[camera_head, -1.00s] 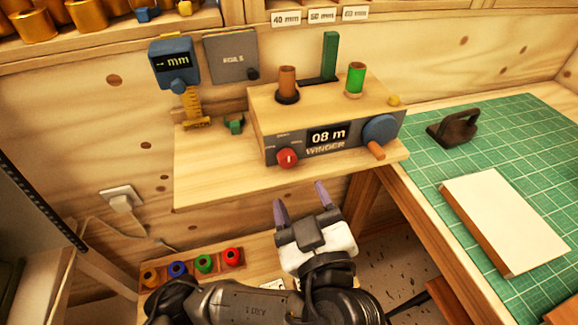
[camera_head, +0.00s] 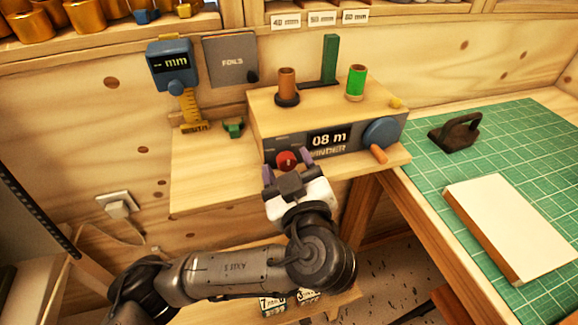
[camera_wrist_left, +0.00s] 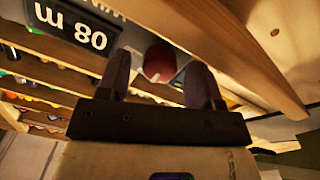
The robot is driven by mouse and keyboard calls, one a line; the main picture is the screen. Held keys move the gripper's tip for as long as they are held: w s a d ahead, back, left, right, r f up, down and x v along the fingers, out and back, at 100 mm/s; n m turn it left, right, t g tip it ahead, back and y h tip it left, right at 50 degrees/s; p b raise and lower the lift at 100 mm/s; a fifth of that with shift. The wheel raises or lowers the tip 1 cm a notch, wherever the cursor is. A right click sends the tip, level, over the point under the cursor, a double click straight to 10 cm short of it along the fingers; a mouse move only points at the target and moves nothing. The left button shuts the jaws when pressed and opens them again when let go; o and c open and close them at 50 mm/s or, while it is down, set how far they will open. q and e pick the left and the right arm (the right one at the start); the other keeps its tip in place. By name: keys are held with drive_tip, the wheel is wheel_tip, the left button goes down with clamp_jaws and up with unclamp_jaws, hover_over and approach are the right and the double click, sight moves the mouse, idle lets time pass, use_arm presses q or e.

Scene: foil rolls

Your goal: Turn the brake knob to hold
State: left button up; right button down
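The red brake knob (camera_head: 287,159) sits at the lower left of the winder's (camera_head: 335,148) grey front panel. The panel's display reads 08 m. My left gripper (camera_head: 288,167) is open in front of the panel, its two purple fingers reaching up on either side of the knob. In the left wrist view the knob (camera_wrist_left: 160,63) lies between the fingertips, with a small gap on each side. The gripper hides the panel marks around the knob, so I cannot tell the knob's setting. My right gripper is not in view.
A blue crank wheel (camera_head: 381,132) with an orange handle is on the panel's right. A blue gauge (camera_head: 171,66) stands at the left. The green cutting mat (camera_head: 500,150) holds a dark iron-like tool (camera_head: 456,132) and a pale board (camera_head: 508,225). The shelf left of the winder is mostly clear.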

use_arm(q)
drive_tip(key=c, duration=0.9)
drive_tip(key=shift+m+p, duration=0.5)
drive_tip(key=shift+p, duration=0.35)
drive_tip(key=m+p, duration=0.2)
drive_tip(key=p, duration=0.2)
drive_tip(key=m+p, duration=0.3)
drive_tip(key=p, duration=0.1)
drive_tip(key=m+p, duration=0.3)
drive_tip(key=p, duration=0.1)
drive_tip(key=shift+d+r, duration=0.1)
drive_tip(key=shift+r, duration=0.15)
drive_tip(key=shift+f+m+p, duration=0.15)
drive_tip(key=shift+m+p, duration=1.05)
drive_tip(key=shift+f+m+p, duration=0.1)
drive_tip(key=shift+m+p, duration=0.2)
drive_tip(key=o, duration=0.9)
drive_tip(key=shift+f, duration=0.1)
